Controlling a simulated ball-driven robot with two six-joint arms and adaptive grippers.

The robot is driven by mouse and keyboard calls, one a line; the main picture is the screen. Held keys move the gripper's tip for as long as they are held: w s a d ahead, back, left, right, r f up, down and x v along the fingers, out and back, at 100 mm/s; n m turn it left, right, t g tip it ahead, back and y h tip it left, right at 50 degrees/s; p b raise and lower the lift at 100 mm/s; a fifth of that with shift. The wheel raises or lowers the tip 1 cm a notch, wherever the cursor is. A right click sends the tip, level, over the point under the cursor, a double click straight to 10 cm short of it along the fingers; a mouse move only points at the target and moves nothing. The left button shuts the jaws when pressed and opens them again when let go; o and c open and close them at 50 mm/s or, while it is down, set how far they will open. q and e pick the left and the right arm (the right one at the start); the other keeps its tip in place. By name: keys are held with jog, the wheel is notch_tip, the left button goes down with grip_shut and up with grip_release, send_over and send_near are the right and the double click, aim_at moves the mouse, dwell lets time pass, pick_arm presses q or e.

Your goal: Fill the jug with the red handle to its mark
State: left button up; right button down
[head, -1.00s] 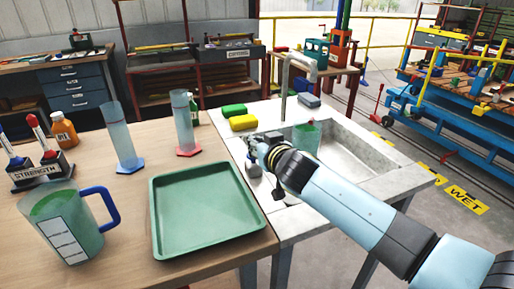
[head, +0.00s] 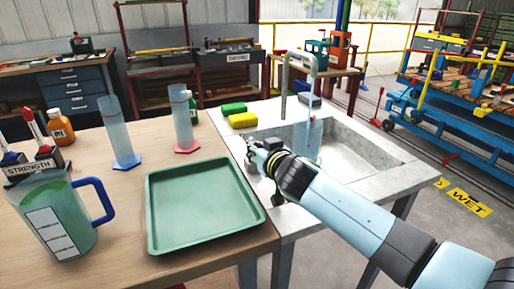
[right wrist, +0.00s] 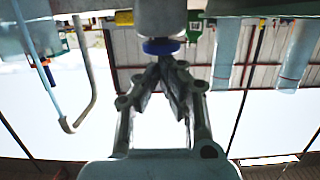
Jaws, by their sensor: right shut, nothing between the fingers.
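A translucent bluish vessel (head: 308,138) stands in the sink under the tap spout (head: 301,54), partly hidden behind my right arm. No red handle shows on it, and I cannot read its level or mark. A thin stream of water (head: 312,98) falls from the spout; it also shows in the right wrist view (right wrist: 36,48). My right gripper (head: 252,146) is at the sink's left rim. In the right wrist view the gripper (right wrist: 166,66) is shut and empty, its tips close to a blue-ended knob (right wrist: 161,47); I cannot tell whether they touch. My left gripper is out of view.
A jug with a blue handle (head: 62,215) stands on the wooden table beside a green tray (head: 158,238). Two tall cylinders, blue-footed (head: 118,130) and red-footed (head: 181,118), stand behind. Green (head: 233,109) and yellow (head: 243,120) sponges lie by the sink (head: 385,155).

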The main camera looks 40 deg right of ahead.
jog(key=shift+s+f, duration=0.3)
jog(key=shift+f, duration=0.35)
dwell(0.9)
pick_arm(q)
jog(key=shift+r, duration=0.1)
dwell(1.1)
pick_arm(e)
jog(key=r+p, duration=0.4)
jog(key=r, duration=0.1)
jog(key=shift+w+r, duration=0.25)
jog(key=shift+w, duration=0.1)
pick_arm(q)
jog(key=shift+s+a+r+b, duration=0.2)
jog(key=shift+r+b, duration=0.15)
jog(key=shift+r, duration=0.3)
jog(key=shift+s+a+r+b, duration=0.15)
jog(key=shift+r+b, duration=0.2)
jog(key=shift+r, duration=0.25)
pick_arm(e)
jog(key=v, duration=1)
jog(key=shift+f, duration=0.1)
